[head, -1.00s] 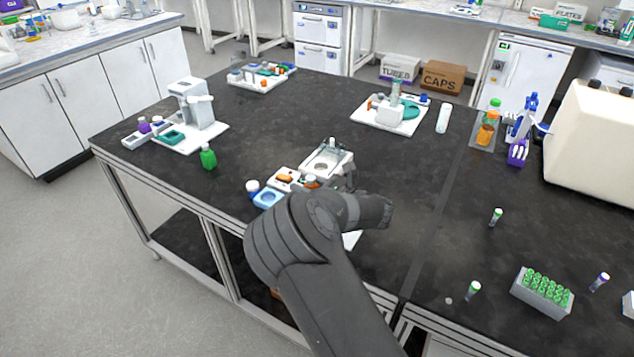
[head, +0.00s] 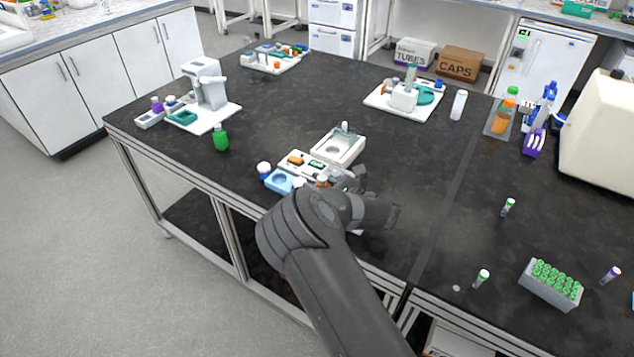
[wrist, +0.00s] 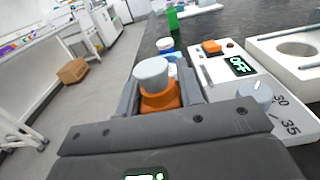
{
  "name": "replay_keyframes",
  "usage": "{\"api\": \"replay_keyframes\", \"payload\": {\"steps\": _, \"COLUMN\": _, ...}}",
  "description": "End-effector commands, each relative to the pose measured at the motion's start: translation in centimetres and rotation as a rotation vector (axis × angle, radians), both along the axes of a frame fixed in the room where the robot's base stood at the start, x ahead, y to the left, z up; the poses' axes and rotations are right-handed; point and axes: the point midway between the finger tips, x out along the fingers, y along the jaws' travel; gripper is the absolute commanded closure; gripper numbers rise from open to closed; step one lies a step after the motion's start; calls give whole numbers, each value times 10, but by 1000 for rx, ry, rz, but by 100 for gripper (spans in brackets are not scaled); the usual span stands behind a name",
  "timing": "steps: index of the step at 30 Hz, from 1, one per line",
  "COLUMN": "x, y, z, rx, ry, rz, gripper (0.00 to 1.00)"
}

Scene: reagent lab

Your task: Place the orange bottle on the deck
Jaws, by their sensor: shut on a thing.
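My gripper (wrist: 158,92) is shut on an orange bottle (wrist: 162,101) with a pale grey cap, held upright between the two dark fingers in the wrist view. In the head view the bottle (head: 322,181) shows only in small part above my arm, and my gripper is mostly hidden behind my wrist. A white deck unit (wrist: 213,66) with an orange button and a lit display reading OFF stands just right of the bottle in the wrist view; it also shows in the head view (head: 286,161). Whether the bottle's base touches anything is hidden.
A blue holder (head: 279,181) and a white-capped bottle (head: 264,170) stand left of the deck unit. A white tray with a round recess (head: 350,137) is behind it. A green bottle (head: 221,138) stands farther left. Bare black bench lies right of my gripper.

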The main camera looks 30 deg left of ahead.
Motion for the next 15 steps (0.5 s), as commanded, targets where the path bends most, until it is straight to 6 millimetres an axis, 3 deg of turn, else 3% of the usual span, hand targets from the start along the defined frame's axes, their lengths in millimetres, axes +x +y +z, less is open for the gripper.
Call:
{"api": "replay_keyframes", "payload": {"steps": 10, "x": 0, "y": 0, "z": -3, "rx": 0, "ry": 0, "rz": 0, "gripper": 95}}
{"api": "replay_keyframes", "payload": {"steps": 11, "x": 0, "y": 0, "z": -3, "rx": 0, "ry": 0, "rz": 0, "gripper": 64}}
{"api": "replay_keyframes", "payload": {"steps": 15, "x": 0, "y": 0, "z": -3, "rx": 0, "ry": 0, "rz": 0, "gripper": 53}}
